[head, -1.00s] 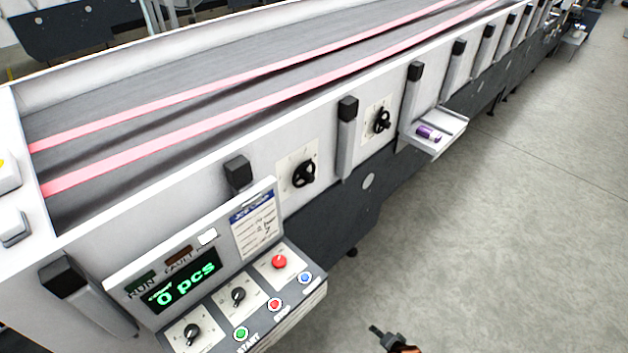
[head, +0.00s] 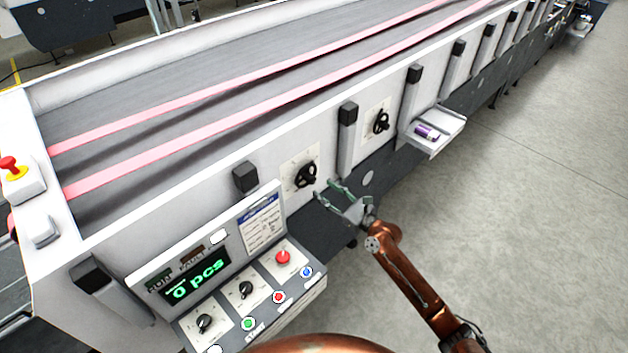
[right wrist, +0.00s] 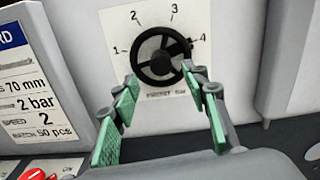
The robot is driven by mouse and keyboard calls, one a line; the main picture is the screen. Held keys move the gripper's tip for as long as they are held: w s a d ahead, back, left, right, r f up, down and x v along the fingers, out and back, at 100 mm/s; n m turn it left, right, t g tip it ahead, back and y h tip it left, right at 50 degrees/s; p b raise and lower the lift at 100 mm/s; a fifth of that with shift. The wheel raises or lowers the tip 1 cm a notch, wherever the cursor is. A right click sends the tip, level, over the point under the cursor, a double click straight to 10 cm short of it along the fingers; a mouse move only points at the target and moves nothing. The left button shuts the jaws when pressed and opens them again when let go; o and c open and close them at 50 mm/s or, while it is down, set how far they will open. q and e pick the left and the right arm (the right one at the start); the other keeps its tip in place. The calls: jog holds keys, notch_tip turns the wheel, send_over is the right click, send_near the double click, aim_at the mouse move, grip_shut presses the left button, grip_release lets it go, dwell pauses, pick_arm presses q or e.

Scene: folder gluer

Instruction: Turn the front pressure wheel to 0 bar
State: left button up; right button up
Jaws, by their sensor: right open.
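The nearer black handwheel (head: 306,176) sits on a white scale plate on the machine's side wall. In the right wrist view the wheel (right wrist: 161,54) has numbers 1 to 4 around it and partly legible lettering with "bar" below. Its small knob is at the right, near the 4. My right gripper (head: 327,190) is open, just in front of and slightly below this wheel in the head view. Its green-padded fingers (right wrist: 160,80) are spread, with nothing between them; contact with the wheel cannot be told. My left gripper is not in view.
A second black handwheel (head: 381,122) is farther along the wall. A small tray (head: 437,146) holding a purple item juts out beyond it. The control panel (head: 165,272), with buttons and knobs, stands out left of the near wheel. Open floor (head: 530,220) lies right.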

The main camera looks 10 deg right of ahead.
aim_at(314, 181)
jog(key=shift+x, duration=3.2)
jog(key=shift+c, duration=0.7)
grip_shut()
